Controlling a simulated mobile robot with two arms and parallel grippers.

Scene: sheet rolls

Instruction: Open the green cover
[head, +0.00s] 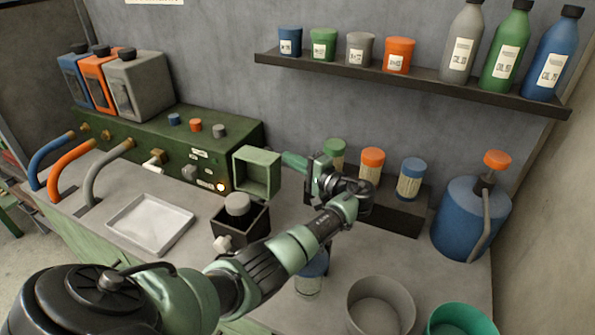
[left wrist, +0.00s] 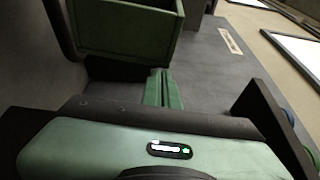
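The green cover (head: 257,171) is a light green, box-like lid at the right end of the dark green machine (head: 150,145). Its hollow side faces the camera, and it stands out from the machine's front. In the left wrist view the cover (left wrist: 125,32) fills the upper left. My left gripper (head: 290,160) is just right of the cover, its fingers pointing at it. In the left wrist view its green fingers (left wrist: 162,90) lie together with nothing visible between them. Whether they touch the cover is unclear. My right gripper is not in view.
A lit button (head: 221,186) shows on the machine's front, left of the cover. A dark box with a grey knob (head: 238,205) stands below the cover. Capped jars (head: 372,165) stand behind my arm. A white tray (head: 150,223) lies left; a blue canister (head: 465,220) stands right.

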